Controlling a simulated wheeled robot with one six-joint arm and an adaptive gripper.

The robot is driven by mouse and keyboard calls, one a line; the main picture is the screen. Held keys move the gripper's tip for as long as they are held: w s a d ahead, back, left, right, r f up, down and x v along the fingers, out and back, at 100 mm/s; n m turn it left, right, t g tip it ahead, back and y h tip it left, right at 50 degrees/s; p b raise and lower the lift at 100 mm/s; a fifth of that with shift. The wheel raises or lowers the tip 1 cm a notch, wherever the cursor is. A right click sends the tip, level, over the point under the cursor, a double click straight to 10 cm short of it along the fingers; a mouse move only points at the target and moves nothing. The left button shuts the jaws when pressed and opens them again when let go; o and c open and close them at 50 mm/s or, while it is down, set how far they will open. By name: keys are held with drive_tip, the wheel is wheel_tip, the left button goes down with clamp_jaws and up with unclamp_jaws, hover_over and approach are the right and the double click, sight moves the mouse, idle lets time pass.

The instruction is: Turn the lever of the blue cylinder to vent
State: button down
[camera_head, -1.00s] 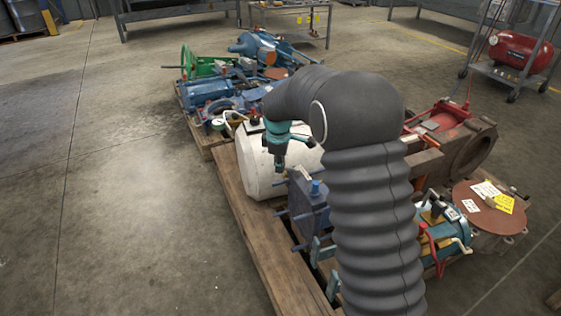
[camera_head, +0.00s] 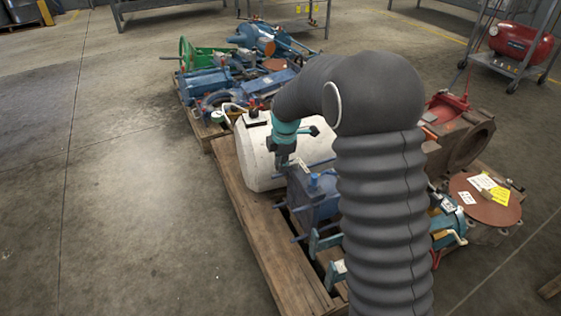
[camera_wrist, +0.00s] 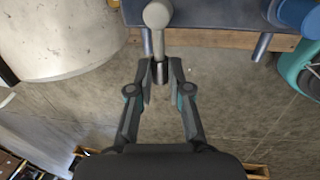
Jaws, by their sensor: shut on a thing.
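The blue cylinder (camera_head: 318,198) is a blocky blue body with rods sticking out, on the pallet beside the white tank. Its upper face (camera_wrist: 215,14) fills the top of the wrist view. A grey lever with a round hub (camera_wrist: 157,14) stands out from that face toward me. My gripper (camera_wrist: 160,74) is shut on the lever's free end, with a fingertip on each side of its dark tip. In the head view my gripper (camera_head: 284,160) is above the left end of the cylinder. My arm hides the cylinder's right part, and no vent marking is legible.
The white tank (camera_head: 258,160) stands close at the left of my gripper. Blue and green machine parts (camera_head: 205,80) lie behind on a pallet. A brown flange (camera_head: 485,200) with tags is at the right. The floor at left is clear.

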idle(0.4)
drive_tip(key=c, duration=1.1)
unclamp_jaws()
wheel_tip(320, 180, up, 12)
drive_tip(key=s, duration=0.2)
drive_tip(key=shift+d, duration=0.4)
drive_tip(key=shift+f, duration=0.15)
